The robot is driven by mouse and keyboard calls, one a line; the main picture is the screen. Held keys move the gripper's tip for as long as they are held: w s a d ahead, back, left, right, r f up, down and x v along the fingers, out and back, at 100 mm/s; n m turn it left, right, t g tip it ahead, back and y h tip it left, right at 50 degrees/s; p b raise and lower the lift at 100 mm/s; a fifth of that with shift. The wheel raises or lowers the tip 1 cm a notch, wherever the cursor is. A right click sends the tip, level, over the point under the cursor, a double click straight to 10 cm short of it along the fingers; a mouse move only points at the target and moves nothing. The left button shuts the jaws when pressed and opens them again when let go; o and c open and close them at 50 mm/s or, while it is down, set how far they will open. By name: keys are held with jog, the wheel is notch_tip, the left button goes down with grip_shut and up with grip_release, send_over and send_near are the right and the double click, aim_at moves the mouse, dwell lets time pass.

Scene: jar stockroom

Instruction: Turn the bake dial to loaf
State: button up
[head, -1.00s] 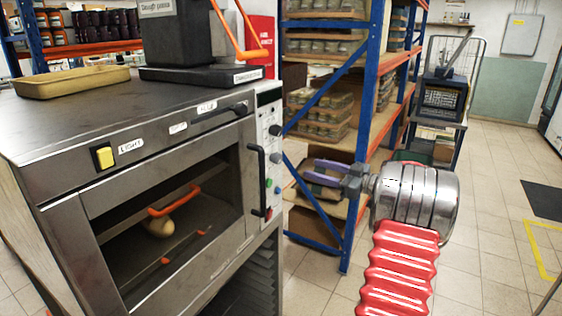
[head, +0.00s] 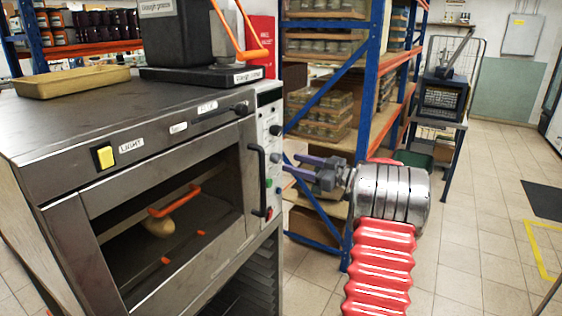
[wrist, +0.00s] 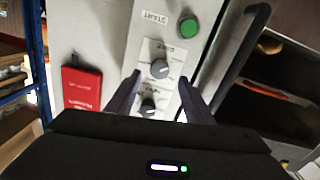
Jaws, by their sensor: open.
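The oven's light control panel (head: 267,120) is at the oven's right front edge, with two dark dials on it. In the wrist view, a dial with a grey knob (wrist: 160,68) sits on a white scale below a green button (wrist: 188,27). A second dark dial (wrist: 147,106) lies closer to my gripper's base. Their small labels are too blurred to read surely, so I cannot tell which is the bake dial or its setting. My gripper (head: 292,163) is open and empty, pointing at the panel; its fingers straddle the dials in the wrist view (wrist: 160,77), apparently not touching them.
The oven door's dark handle (head: 257,180) stands beside the panel; it also shows close to the right finger in the wrist view (wrist: 225,55). A red box (wrist: 82,88) is at the left there. A blue-framed shelf rack (head: 365,120) stands behind my arm. Open floor lies right.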

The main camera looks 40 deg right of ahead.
aim_at(280, 159)
jog(key=x, duration=0.6)
jog(key=shift+c, duration=0.5)
jog(key=c, duration=0.9)
jog(key=shift+a, duration=0.2)
jog(key=shift+c, duration=0.2)
jog(key=shift+d, duration=0.15)
